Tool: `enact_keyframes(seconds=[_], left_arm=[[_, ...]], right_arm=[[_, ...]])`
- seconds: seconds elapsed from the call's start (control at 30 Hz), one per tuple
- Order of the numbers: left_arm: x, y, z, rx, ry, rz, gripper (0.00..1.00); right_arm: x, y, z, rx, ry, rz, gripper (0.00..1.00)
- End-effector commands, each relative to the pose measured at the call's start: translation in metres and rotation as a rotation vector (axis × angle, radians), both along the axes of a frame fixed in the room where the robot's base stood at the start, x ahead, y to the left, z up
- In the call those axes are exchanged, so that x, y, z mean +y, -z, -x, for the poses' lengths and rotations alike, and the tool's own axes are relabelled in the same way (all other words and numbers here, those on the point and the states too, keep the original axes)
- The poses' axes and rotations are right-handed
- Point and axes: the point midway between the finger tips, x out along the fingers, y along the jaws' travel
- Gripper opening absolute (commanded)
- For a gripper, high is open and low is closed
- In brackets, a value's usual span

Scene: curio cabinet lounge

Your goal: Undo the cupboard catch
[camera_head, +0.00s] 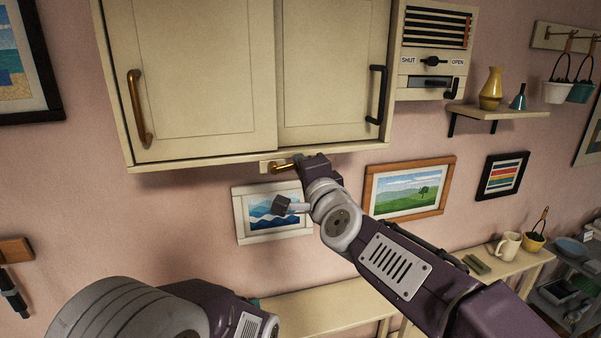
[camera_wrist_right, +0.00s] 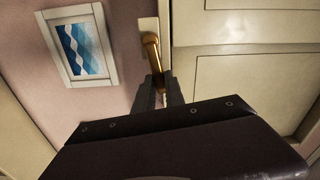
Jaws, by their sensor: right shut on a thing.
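The cream wall cupboard (camera_head: 200,75) has two doors, both closed. The left door has a brass handle (camera_head: 139,108) and the right door a black handle (camera_head: 376,95). A small brass catch lever (camera_head: 283,168) on a pale plate sits under the cupboard's bottom edge. My right gripper (camera_head: 297,164) is at this lever from the right and is shut on it. In the right wrist view, the brass lever (camera_wrist_right: 151,50) runs down between the fingertips (camera_wrist_right: 160,88), which hide its end. My left arm shows at the bottom left; its gripper is out of view.
A vented panel (camera_head: 432,50) marked SHUT and OPEN, with a black knob, is right of the cupboard. A shelf (camera_head: 497,112) holds a yellow vase and a teal item. A long narrow table (camera_head: 320,304) stands below.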

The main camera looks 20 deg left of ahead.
Motion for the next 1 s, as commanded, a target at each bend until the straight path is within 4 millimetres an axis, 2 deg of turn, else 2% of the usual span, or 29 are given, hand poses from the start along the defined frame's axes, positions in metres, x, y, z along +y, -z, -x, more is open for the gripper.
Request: enact_keyframes(seconds=[0.03, 0.3, 0.93, 0.97, 1.0], left_arm=[[0.000, 0.006, 0.000, 0.000, 0.000, 0.000, 0.36], [0.000, 0.015, 0.000, 0.000, 0.000, 0.000, 0.36], [0.000, 0.017, 0.000, 0.000, 0.000, 0.000, 0.36], [0.000, 0.017, 0.000, 0.000, 0.000, 0.000, 0.36], [0.000, 0.017, 0.000, 0.000, 0.000, 0.000, 0.36]], right_arm=[[-0.001, 0.004, 0.000, 0.014, 0.002, -0.025, 0.00], [-0.001, 0.008, -0.001, 0.078, 0.002, -0.119, 0.00], [-0.001, 0.010, 0.000, 0.105, 0.000, -0.154, 0.00], [-0.001, 0.011, 0.000, 0.105, 0.000, -0.154, 0.17], [-0.001, 0.011, 0.000, 0.104, 0.000, -0.153, 0.28]])
